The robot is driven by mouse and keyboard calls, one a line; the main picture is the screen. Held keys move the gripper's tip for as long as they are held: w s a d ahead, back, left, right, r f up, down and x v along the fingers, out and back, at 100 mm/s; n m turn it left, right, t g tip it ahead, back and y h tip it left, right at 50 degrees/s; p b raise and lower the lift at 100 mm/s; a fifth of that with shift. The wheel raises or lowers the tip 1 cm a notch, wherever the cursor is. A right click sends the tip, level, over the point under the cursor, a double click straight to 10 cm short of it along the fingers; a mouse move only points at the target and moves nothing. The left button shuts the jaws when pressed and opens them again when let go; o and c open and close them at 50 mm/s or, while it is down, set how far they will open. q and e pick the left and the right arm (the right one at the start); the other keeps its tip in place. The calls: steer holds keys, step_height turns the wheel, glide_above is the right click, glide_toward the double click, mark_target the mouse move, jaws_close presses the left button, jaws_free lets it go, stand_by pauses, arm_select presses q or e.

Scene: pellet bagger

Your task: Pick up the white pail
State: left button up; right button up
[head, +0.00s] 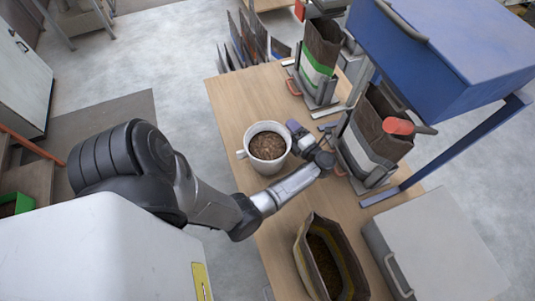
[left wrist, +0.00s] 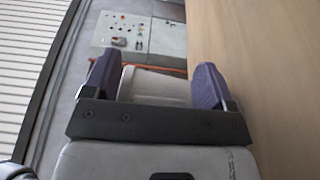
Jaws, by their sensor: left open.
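The white pail (head: 264,167) stands upright on the wooden table (head: 235,100) in the head view, filled with brown pellets. Its handle sticks out on the left side. My left gripper (head: 297,136) is at the pail's right side, with a purple finger close to the rim; I cannot tell whether it touches. In the left wrist view the two purple fingers of my left gripper (left wrist: 155,76) are spread apart. The pale wall of the pail (left wrist: 156,86) shows between them. My right gripper is not in view.
An open bag of pellets (head: 322,262) stands at the table's near end. Two more bags stand in holders, one with a green band (head: 318,62) and one (head: 375,132) under the blue machine (head: 455,50). A grey box (head: 435,245) is at right. The table left of the pail is narrow.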

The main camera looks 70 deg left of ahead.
arm_select(q)
steer(key=c, duration=1.1)
